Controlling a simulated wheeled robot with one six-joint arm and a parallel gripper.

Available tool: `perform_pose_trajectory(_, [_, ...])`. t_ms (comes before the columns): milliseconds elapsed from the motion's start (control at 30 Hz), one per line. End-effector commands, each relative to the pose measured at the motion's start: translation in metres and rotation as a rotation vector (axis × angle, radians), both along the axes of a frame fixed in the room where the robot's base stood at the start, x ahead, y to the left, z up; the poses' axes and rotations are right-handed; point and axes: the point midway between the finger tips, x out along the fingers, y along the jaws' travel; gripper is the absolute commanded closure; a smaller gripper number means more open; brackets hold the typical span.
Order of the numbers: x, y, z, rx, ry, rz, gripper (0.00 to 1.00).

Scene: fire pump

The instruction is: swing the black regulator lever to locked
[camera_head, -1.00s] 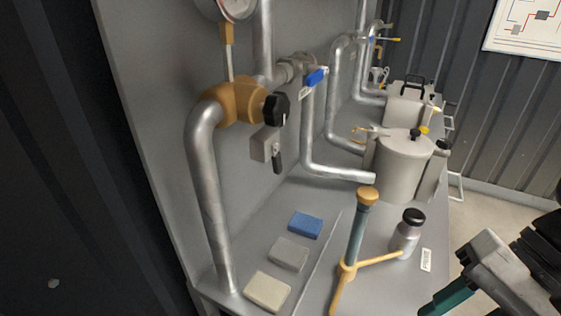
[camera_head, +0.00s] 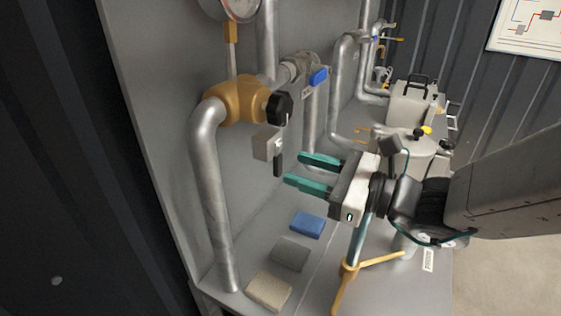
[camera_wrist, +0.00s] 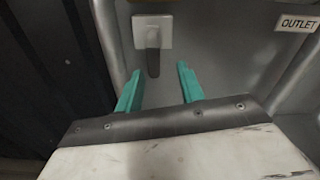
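The black regulator lever (camera_head: 278,165) hangs straight down from a small grey box (camera_head: 267,143) on the panel, below the brass valve. In the wrist view the lever (camera_wrist: 153,62) hangs from its pale square plate (camera_wrist: 152,31), ahead of my fingertips and roughly between their lines. My gripper (camera_head: 302,171) has two teal fingers, spread apart with nothing between them, pointing left at the panel just right of the lever. In the wrist view my gripper (camera_wrist: 157,84) is also open and apart from the lever.
A brass valve (camera_head: 235,104) with a black knob (camera_head: 279,107) sits above the lever. A thick pipe (camera_head: 211,190) runs down at left. Blue (camera_head: 307,225), grey and beige pads lie on the shelf below. A blue-handled valve (camera_head: 319,77) is above. An OUTLET label (camera_wrist: 298,23) is at right.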

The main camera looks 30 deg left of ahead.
Motion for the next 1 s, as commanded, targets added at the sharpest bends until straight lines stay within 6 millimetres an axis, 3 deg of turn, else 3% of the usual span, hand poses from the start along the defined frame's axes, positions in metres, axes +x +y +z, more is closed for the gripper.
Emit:
perform_pose_trajectory(100, [-0.002,0.021,0.0,0.0,-0.001,0.004,0.62])
perform_pose_trajectory(300, [-0.003,0.044,0.0,0.0,-0.001,0.002,0.62])
perform_pose_trajectory(667, [-0.003,0.05,0.0,0.0,-0.001,0.001,0.62])
perform_pose_trajectory(800, [-0.002,0.05,0.0,0.0,-0.002,0.001,1.0])
perform_pose_trajectory(1000, [-0.003,0.05,0.0,0.0,0.02,0.001,1.0])
